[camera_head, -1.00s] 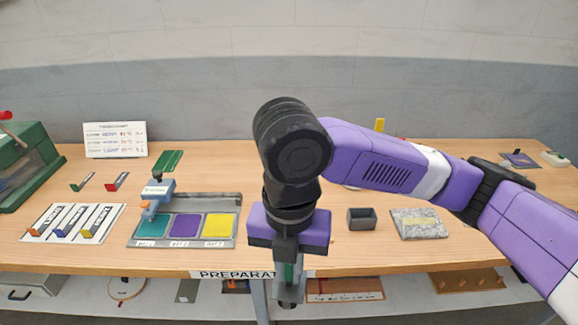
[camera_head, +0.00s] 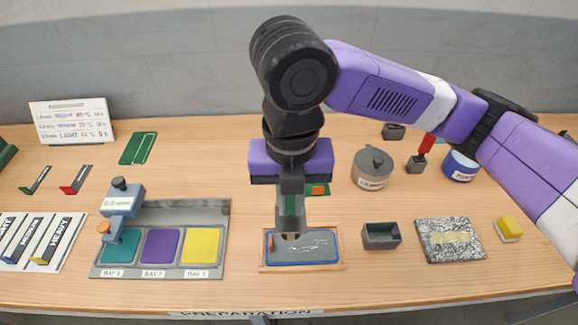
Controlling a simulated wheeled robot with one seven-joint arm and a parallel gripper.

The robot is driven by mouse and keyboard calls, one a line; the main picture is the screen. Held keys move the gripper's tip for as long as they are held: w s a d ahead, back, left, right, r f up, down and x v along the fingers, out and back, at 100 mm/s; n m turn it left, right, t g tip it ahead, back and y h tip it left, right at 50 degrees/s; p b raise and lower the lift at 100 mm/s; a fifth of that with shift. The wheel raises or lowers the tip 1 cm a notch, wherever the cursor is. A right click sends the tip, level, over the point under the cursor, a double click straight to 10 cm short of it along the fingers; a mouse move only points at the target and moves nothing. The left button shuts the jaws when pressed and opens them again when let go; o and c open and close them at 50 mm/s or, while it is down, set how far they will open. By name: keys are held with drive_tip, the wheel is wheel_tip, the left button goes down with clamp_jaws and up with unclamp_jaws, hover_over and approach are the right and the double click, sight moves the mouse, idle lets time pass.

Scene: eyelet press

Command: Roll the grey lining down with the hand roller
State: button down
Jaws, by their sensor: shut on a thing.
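My gripper (camera_head: 290,200) points down in the middle of the bench and is shut on a tool, likely the hand roller (camera_head: 291,223). A green part shows between the fingers, with a grey lower end. The fingers hide much of it. Below is a shallow wooden-edged board (camera_head: 302,267) with a blue-bordered panel. The grey lining (camera_head: 312,245) lies on it, with pale streaks across its surface. The tool's low end overlaps the panel's left part in the picture; I cannot tell if it touches. A small orange patch shows at the panel's left edge.
A grey open box (camera_head: 381,243) and a speckled slab (camera_head: 450,254) stand right of the board. A tray (camera_head: 160,272) with teal, purple and yellow bays is left. Behind are a lidded pot (camera_head: 373,163), a red-handled tool (camera_head: 426,143) and a blue-banded tin (camera_head: 461,165).

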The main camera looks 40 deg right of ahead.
sight(290, 214)
drive_tip(key=shift+w+d+f, duration=0.2)
drive_tip(key=shift+w, duration=0.1)
wheel_tip(290, 214, down, 5)
drive_tip(key=b, duration=0.4)
drive_tip(key=shift+r, duration=0.15)
drive_tip(key=shift+r, duration=0.1)
